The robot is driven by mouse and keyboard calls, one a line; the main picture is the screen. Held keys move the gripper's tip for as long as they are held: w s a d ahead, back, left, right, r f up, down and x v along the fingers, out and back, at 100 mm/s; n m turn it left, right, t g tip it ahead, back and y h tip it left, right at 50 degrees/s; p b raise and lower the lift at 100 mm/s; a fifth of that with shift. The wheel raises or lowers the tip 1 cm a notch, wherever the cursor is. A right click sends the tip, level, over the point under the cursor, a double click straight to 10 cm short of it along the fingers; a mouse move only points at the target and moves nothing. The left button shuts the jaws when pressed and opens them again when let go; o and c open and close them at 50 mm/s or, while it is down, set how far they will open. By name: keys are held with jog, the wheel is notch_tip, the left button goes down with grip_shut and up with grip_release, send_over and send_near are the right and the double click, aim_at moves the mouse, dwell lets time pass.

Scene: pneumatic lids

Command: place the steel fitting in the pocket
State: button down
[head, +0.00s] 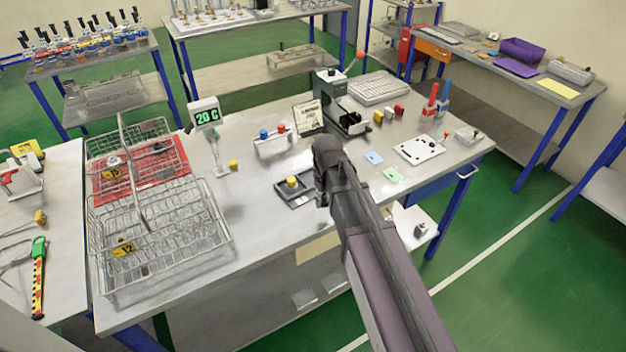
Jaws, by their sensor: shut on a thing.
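My gripper (322,200) points down low over the middle of the near bench, just right of a small dark tray (304,203) with a yellow knob-like piece (292,182) on it. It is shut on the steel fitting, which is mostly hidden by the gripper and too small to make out. I cannot tell whether the fitting touches the tray or the bench. The pocket cannot be clearly made out; part of the tray is hidden by my gripper.
Wire baskets (160,238) with numbered yellow tags fill the bench's left end. A lever press (343,112) stands behind my gripper, near a sign (309,118). A white plate (420,150) and coloured cards (373,158) lie to the right. The bench front by the tray is clear.

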jog(key=w+a, duration=0.1)
jog(key=w, duration=0.3)
jog(key=w+a+f+b, duration=0.1)
jog(key=w, duration=0.4)
jog(key=w+a, duration=0.2)
jog(key=w, duration=0.3)
jog(key=shift+f, duration=0.2)
jog(key=shift+w+a, duration=0.1)
jog(key=shift+w, duration=0.05)
jog(key=shift+w, duration=0.25)
jog(key=shift+w+a+f+b, duration=0.15)
jog(key=shift+w+f+b, duration=0.15)
jog(key=shift+f+b, duration=1.55)
jog(key=shift+b, duration=0.15)
jog(key=shift+f, duration=0.15)
jog(key=shift+c, duration=1)
grip_release()
